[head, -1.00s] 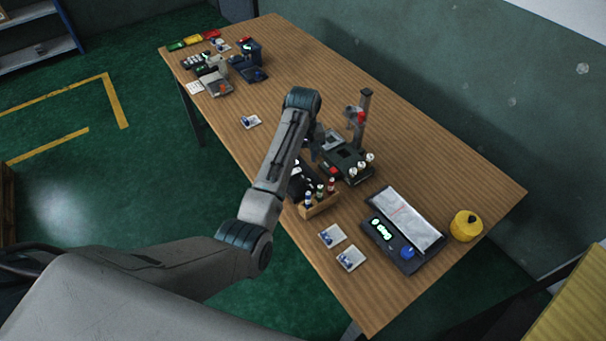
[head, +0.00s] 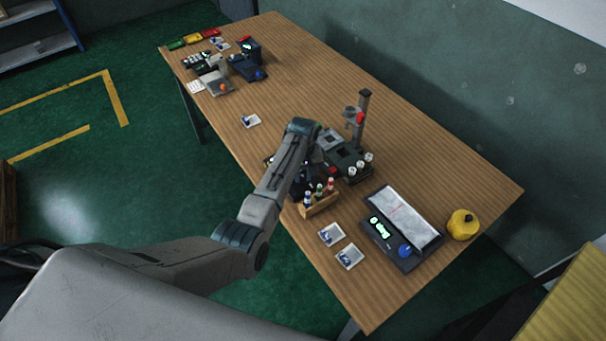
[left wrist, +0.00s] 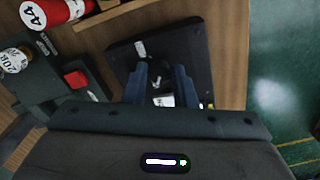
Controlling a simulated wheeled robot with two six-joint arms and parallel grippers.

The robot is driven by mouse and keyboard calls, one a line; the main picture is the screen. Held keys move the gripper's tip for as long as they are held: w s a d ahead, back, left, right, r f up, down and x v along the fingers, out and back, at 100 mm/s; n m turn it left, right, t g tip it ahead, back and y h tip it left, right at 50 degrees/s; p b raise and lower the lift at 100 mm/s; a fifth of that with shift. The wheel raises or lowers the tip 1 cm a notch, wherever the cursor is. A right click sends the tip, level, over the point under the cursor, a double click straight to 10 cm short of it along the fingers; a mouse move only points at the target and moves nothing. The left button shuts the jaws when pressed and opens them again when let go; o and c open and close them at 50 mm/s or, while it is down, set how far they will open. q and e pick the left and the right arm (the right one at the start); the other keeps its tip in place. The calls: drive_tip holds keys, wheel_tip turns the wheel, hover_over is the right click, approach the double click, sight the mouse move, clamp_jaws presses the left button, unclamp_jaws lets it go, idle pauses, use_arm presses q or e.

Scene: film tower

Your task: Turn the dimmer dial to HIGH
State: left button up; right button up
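A dark box (left wrist: 197,50) with small white marks lies under my left gripper (left wrist: 162,74) in the left wrist view. The two blue-grey fingers stand apart over the box, with a small pale and dark detail between them. I cannot tell whether this is the dimmer dial, or whether the fingers touch it; no HIGH label is readable. In the head view my left forearm (head: 278,180) hides most of the gripper and the box, beside the dark enlarger-like device (head: 346,160). My right gripper is not in view.
A wooden rack of small bottles (head: 320,203) stands close to the left gripper. A scale-like device with a blue knob (head: 404,250) and a yellow container (head: 462,225) are nearer the table's right end. The middle of the wooden table (head: 300,75) is mostly clear.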

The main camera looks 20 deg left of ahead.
use_arm(q)
clamp_jaws()
